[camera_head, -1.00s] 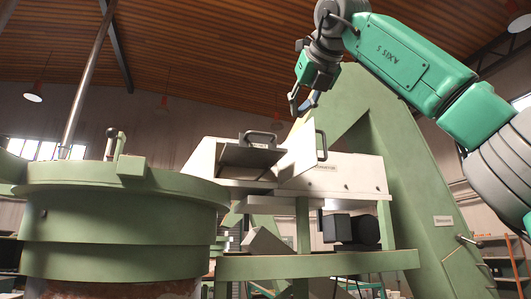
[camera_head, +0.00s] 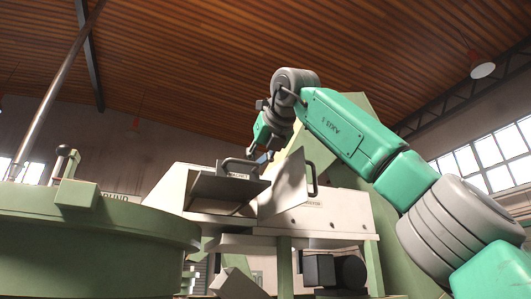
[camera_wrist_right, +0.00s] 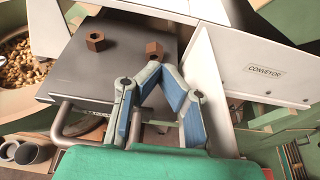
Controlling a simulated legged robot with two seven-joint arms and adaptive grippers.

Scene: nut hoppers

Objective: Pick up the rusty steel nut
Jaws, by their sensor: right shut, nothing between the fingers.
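Two brown, rusty-looking hex nuts lie on a dark grey plate (camera_wrist_right: 75,78) in the right wrist view. One nut (camera_wrist_right: 95,41) is at the plate's upper left. The other nut (camera_wrist_right: 154,50) lies just beyond my fingertips, its lower part overlapped by them. My right gripper (camera_wrist_right: 159,67) is shut with nothing between its fingers, and the fingertips meet in front of the nearer nut. I cannot tell whether they touch it. My left gripper is not in view.
A white panel labelled "CONVEYOR" (camera_wrist_right: 254,66) rises right of the fingers. A bin of many small nuts (camera_wrist_right: 18,64) is at far left. In the head view, a raised plate with handle (camera_head: 225,190) and an upright white plate (camera_head: 282,186) flank the opening; a green drum (camera_head: 95,240) stands left.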

